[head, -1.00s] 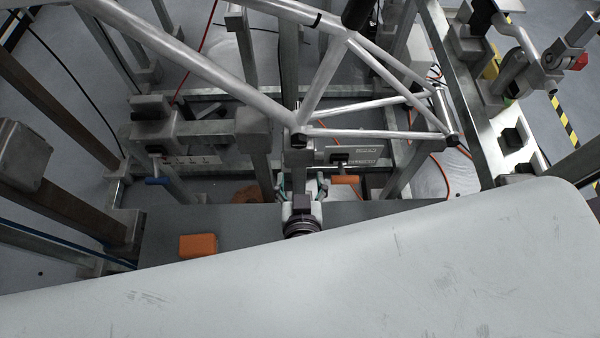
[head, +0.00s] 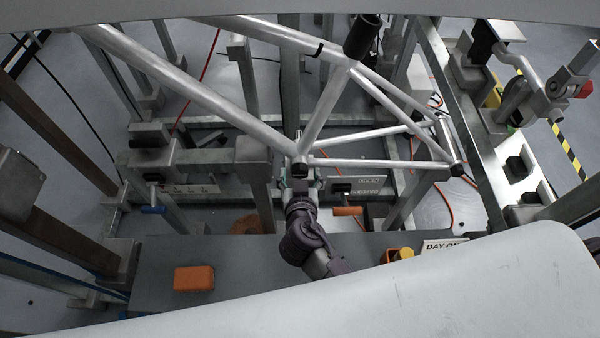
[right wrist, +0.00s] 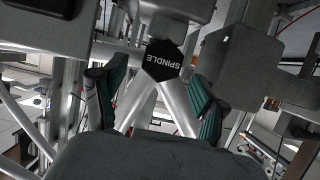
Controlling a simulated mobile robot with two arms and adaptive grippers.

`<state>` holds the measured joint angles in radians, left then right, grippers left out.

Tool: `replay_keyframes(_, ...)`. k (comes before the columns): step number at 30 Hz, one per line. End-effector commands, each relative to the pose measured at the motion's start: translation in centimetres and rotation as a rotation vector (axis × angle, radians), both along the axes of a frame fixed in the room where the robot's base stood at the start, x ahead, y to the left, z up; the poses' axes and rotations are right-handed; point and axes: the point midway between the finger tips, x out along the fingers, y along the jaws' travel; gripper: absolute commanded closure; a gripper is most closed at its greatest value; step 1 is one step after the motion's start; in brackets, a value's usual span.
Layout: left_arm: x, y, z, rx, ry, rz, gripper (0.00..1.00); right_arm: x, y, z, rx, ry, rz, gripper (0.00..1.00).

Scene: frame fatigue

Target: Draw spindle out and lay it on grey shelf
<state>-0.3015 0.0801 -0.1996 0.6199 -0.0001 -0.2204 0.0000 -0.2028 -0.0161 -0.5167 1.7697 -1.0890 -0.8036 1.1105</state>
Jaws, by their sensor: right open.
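The spindle's black hexagonal end, marked SPINDLE, (right wrist: 163,60) faces me in the right wrist view. The teal fingers of my right gripper (right wrist: 155,98) stand apart on either side of and below it, with no contact visible. In the head view the right gripper (head: 299,184) is just below the lower joint of the silver bike frame (head: 325,110); its own wrist partly hides the spindle's place there. A flat dark grey surface (head: 235,258), possibly the grey shelf, lies below the frame. My left gripper is not in view.
An orange block (head: 194,278) sits on the grey surface at left. A yellow-topped orange item (head: 402,254) and a BAY sign (head: 440,246) are at right. Metal posts and a blue-handled clamp (head: 154,210) stand left of the frame. The grey surface's middle looks clear.

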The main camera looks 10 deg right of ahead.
Motion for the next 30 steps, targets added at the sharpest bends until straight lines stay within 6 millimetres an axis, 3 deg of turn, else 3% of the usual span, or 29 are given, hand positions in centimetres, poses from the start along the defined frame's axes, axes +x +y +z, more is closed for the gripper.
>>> replay_keyframes(13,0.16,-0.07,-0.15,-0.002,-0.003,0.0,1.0,0.89,-0.22,-0.38,0.0,0.001,-0.001,0.29)
replay_keyframes(25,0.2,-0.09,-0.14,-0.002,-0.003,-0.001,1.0,0.86,-0.19,-0.38,0.0,0.001,0.0,0.96)
replay_keyframes(26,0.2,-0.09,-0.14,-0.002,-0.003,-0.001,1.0,0.86,-0.19,-0.38,0.0,0.001,0.0,0.59)
replay_keyframes(30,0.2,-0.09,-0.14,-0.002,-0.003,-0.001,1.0,0.85,-0.18,-0.37,0.0,0.001,0.0,0.82)
